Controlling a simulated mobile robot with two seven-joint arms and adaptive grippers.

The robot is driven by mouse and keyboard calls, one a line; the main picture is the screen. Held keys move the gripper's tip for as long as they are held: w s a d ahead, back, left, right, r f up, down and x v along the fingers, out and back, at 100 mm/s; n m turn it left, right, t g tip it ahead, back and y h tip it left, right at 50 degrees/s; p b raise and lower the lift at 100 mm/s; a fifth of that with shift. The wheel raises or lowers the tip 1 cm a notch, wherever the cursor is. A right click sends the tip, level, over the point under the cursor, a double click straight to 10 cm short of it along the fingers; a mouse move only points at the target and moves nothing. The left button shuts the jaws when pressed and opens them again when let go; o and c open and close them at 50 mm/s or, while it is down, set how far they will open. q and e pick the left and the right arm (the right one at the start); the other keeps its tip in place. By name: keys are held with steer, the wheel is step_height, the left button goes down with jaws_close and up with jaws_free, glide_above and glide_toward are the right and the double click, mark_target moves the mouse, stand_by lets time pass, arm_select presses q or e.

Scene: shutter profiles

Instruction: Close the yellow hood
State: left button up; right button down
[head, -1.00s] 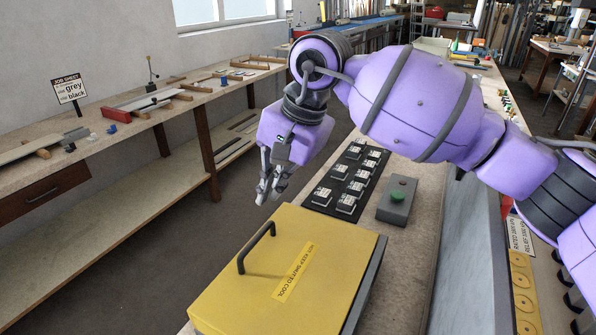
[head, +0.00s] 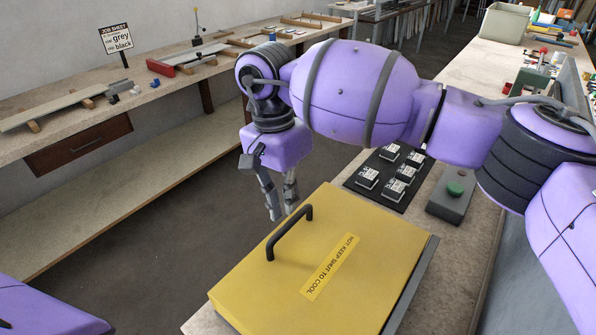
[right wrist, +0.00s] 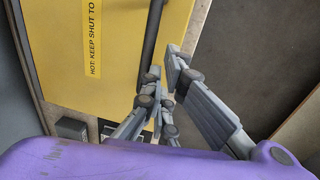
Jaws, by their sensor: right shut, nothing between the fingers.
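The yellow hood (head: 355,225) lies low and looks flat on the bench, with a dark grey edge along its right side. I cannot tell whether a small gap remains under it. Its black bar handle (head: 290,232) stands near the hood's left edge; it also shows in the right wrist view (right wrist: 152,45). A label on the hood (head: 330,267) reads about keeping it shut. My right gripper (head: 281,212) is shut and empty, pointing down at the hood's far left corner, just beyond the handle. Contact cannot be made out. My left gripper is out of view.
Behind the hood are a black mat (head: 368,198) with several small blocks and a grey box with a green button (head: 455,190). A side bench (head: 150,105) with a job sheet sign (head: 116,40) stands at the left, across open floor (head: 170,225).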

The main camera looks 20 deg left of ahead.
steer(key=shift+f, duration=0.1)
steer(key=shift+s, duration=0.1)
step_height(320, 180, up, 12)
steer(key=a, duration=0.1)
steer(key=shift+w+a, duration=0.25)
steer(key=shift+a, duration=0.1)
stand_by(0.3)
steer(key=shift+f, duration=0.1)
